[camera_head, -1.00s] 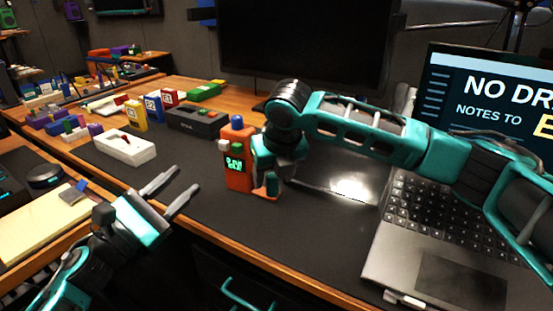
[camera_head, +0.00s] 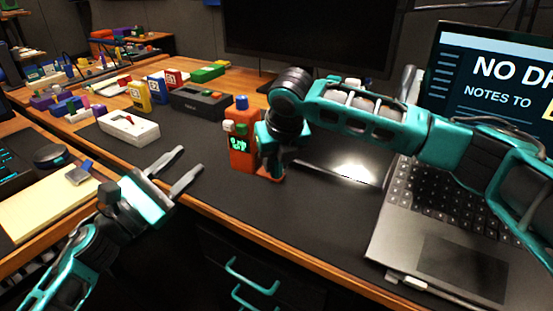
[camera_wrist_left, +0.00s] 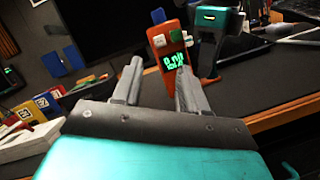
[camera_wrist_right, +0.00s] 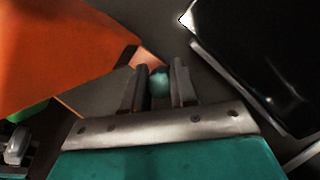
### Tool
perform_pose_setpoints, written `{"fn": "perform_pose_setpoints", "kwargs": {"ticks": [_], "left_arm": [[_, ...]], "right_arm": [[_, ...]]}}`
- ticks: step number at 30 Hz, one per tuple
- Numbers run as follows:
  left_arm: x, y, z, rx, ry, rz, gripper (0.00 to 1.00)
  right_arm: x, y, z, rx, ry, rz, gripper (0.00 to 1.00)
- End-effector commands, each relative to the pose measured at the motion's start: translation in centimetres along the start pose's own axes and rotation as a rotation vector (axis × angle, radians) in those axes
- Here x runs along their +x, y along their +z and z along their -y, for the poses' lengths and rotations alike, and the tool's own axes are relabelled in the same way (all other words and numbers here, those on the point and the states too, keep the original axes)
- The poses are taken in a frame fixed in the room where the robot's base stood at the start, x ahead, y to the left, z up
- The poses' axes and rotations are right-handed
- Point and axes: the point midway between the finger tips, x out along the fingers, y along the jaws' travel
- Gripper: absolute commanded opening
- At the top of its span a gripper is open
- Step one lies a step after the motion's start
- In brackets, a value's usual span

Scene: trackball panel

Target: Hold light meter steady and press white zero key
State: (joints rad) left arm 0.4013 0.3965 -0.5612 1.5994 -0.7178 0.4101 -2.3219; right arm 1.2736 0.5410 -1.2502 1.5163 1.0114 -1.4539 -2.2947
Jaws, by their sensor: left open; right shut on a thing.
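The orange light meter (camera_head: 241,158) stands upright on the dark mat, with a blue top, a lit green display and small keys. Its white key (camera_head: 228,126) is on the upper front, beside a green key (camera_head: 241,129). The white key also shows in the left wrist view (camera_wrist_left: 176,36). My right gripper (camera_head: 273,168) is low beside the meter's right side. In the right wrist view its fingers (camera_wrist_right: 160,68) are shut on a teal post (camera_wrist_right: 159,85) by the meter's orange foot. My left gripper (camera_head: 192,160) is open and empty, left of the meter and apart from it.
A white box (camera_head: 121,128) and a dark grey box (camera_head: 200,101) stand behind and left of the meter. A laptop (camera_head: 440,235) is at the right, a monitor (camera_head: 315,35) at the back. The mat in front of the meter is clear.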

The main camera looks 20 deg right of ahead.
Motion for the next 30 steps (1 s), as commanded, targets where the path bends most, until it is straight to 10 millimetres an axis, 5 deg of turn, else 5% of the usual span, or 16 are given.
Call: {"fn": "perform_pose_setpoints", "kwargs": {"ticks": [7, 20, 30], "left_arm": [[0.00, 0.00, 0.00, 0.000, 0.000, 0.000, 0.41], [0.00, 0.00, 0.00, 0.000, 0.000, 0.000, 0.00], [0.00, 0.00, 0.00, 0.000, 0.000, 0.000, 0.00]], "right_arm": [[0.02, -0.03, 0.01, 0.000, 0.000, -0.001, 0.00], [0.03, -0.05, 0.01, 0.000, 0.000, -0.002, 0.00], [0.04, -0.06, 0.01, 0.000, 0.000, -0.002, 0.00]]}}
